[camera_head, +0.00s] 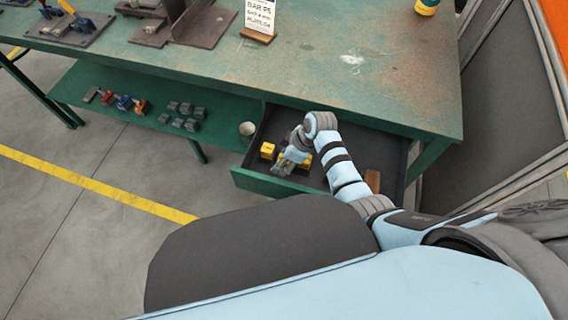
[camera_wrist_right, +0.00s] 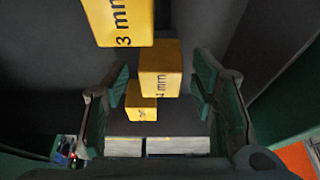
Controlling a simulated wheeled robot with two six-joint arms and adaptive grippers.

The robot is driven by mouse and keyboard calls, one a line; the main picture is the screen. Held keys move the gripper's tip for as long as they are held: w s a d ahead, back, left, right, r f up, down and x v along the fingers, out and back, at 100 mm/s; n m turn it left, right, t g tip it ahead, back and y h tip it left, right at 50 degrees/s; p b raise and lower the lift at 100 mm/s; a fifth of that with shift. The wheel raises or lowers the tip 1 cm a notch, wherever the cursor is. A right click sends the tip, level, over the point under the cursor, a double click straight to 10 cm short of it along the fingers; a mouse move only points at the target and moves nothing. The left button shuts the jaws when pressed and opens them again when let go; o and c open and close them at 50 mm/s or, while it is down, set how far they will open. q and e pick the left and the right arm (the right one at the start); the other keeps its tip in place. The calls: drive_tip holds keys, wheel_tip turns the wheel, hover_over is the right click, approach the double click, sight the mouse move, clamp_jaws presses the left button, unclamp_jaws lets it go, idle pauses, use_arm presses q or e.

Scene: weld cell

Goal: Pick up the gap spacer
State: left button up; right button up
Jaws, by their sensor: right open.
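The gap spacers are yellow blocks in the open drawer. In the head view one yellow block (camera_head: 267,151) sits at the drawer's left, and more yellow shows partly hidden behind my right gripper (camera_head: 283,167). In the right wrist view a large block (camera_wrist_right: 118,22) reads "3 mm". A second block (camera_wrist_right: 160,68) shows "mm" with an unclear digit. A smaller block (camera_wrist_right: 140,101) has an unreadable mark. My right gripper (camera_wrist_right: 162,82) is open, with its fingers on either side of the second and smaller blocks in the picture. Contact cannot be told. My left gripper is out of view.
The drawer (camera_head: 248,182) hangs under a green bench (camera_head: 330,75). A brown block (camera_head: 372,180) lies at its right. A shelf (camera_head: 140,90) left of it bears clamps, several grey blocks (camera_head: 186,124) and a cup (camera_head: 247,128). A sign (camera_head: 259,17) stands on the bench.

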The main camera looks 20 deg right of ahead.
drive_tip(key=shift+r, duration=0.15)
drive_tip(key=shift+c, duration=0.4)
clamp_jaws()
drive_tip(key=shift+r, duration=0.1)
